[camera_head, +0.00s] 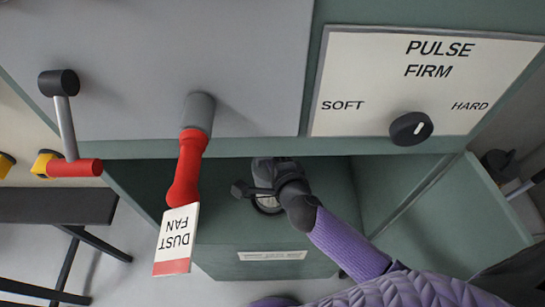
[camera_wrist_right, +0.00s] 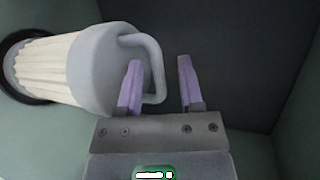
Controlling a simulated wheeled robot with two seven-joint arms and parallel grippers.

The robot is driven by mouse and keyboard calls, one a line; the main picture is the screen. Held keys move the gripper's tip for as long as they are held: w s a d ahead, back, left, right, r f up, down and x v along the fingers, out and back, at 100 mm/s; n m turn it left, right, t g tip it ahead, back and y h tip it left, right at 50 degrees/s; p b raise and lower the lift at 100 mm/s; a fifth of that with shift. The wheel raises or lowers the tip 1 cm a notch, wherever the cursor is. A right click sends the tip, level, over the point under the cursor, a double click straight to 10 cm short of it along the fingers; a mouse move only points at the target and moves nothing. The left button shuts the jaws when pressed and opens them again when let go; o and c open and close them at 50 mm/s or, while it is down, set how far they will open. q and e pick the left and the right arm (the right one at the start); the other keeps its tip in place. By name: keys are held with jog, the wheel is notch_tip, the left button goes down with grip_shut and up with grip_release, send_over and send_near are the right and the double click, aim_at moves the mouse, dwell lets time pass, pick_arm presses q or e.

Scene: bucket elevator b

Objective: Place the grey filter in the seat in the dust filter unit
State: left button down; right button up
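The grey filter (camera_wrist_right: 92,66) shows in the right wrist view, lying on its side, with a cream pleated body, a grey end cap and a grey loop handle (camera_wrist_right: 157,72). Its far end meets a dark ring (camera_wrist_right: 14,62) at the left; I cannot tell whether it is fitted into it. My right gripper (camera_wrist_right: 158,85) is open, with the handle's bar between its two purple fingers and a gap to the right finger. In the head view my right gripper (camera_head: 262,188) is inside the open green unit (camera_head: 205,250), its fingers mostly hidden. My left gripper is out of view.
A red handle (camera_head: 186,170) with a DUST FAN tag (camera_head: 177,240) hangs in front of the opening. A panel with a black knob (camera_head: 411,128) is above right. An open green door (camera_head: 460,215) stands at the right. A dark bench (camera_head: 55,206) is at the left.

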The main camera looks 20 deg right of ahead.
jog(key=shift+s+r, duration=0.1)
jog(key=shift+r, duration=0.05)
jog(key=a+p+v, duration=0.1)
jog(key=p+v, duration=0.3)
jog(key=v, duration=0.7)
jog(key=s+d+f+n+g+y, duration=0.1)
jog(key=s+f+n+g, duration=0.15)
jog(key=f+n, duration=0.45)
jog(key=s+d+f+n+g, duration=0.15)
jog(key=s+f+n, duration=0.25)
jog(key=f, duration=0.5)
jog(key=s+d+f+n+g, duration=0.1)
jog(key=s+f+n+g, duration=0.2)
jog(key=s, duration=0.3)
jog(key=s+d+f+n+g+h, duration=0.1)
jog(key=s+f+n+g, duration=0.2)
jog(key=s, duration=0.4)
jog(key=s+d+f+n+g+h, duration=0.1)
jog(key=s+d+f+n+g, duration=0.1)
jog(key=s, duration=0.5)
notch_tip(320, 180, down, 4)
jog(key=shift+r+n+g, duration=0.15)
jog(key=shift+n+g, duration=0.65)
jog(key=shift+n, duration=0.4)
jog(key=shift+s, duration=0.2)
